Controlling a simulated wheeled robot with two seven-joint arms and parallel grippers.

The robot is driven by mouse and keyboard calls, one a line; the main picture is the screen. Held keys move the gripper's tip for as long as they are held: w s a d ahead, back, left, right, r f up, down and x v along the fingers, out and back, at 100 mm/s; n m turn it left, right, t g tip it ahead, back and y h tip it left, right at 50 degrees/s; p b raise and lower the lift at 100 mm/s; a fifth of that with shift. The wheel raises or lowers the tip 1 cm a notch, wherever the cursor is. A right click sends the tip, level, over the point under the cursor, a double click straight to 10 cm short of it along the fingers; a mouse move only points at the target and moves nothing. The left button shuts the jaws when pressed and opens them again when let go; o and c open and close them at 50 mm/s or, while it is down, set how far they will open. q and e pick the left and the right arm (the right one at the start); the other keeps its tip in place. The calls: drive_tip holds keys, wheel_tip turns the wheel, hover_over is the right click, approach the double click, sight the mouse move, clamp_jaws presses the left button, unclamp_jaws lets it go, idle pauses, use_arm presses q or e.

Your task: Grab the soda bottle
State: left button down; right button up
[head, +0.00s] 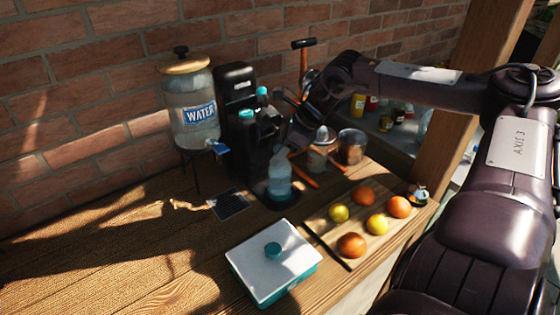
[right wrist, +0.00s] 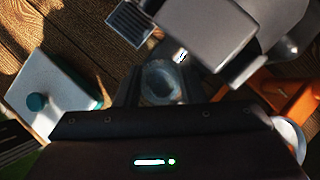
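The soda bottle (head: 280,175) is clear and stands upright on the base of the black soda maker (head: 238,125). My right gripper (head: 291,136) reaches in from the right at the bottle's upper part, and its arm hides part of the soda maker. In the right wrist view the fingers of my right gripper (right wrist: 161,92) stand apart, one on each side of the clear bottle (right wrist: 160,78). The gap beside the bottle looks very small, and I cannot tell whether the fingers press on it. My left gripper is not in view.
A water dispenser (head: 193,112) stands left of the soda maker. A white and teal box (head: 262,258) and a board (head: 325,237) with several fruits lie in front. A juicer with orange legs (head: 305,172) stands close behind the gripper. The table's left part is mostly clear.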

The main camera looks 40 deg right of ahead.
clamp_jaws()
drive_tip(key=shift+r+b, duration=0.2)
drive_tip(key=shift+b, duration=0.1)
idle(0.4)
wheel_tip(320, 180, up, 7)
drive_tip(key=b, duration=0.3)
drive_tip(key=s+a+b, duration=0.2)
drive_tip(key=s+b, duration=0.9)
drive_tip(key=s, duration=0.8)
drive_tip(key=shift+s+f, duration=0.15)
drive_tip(key=shift+s, duration=0.2)
idle(0.4)
drive_tip(key=shift+a, duration=0.1)
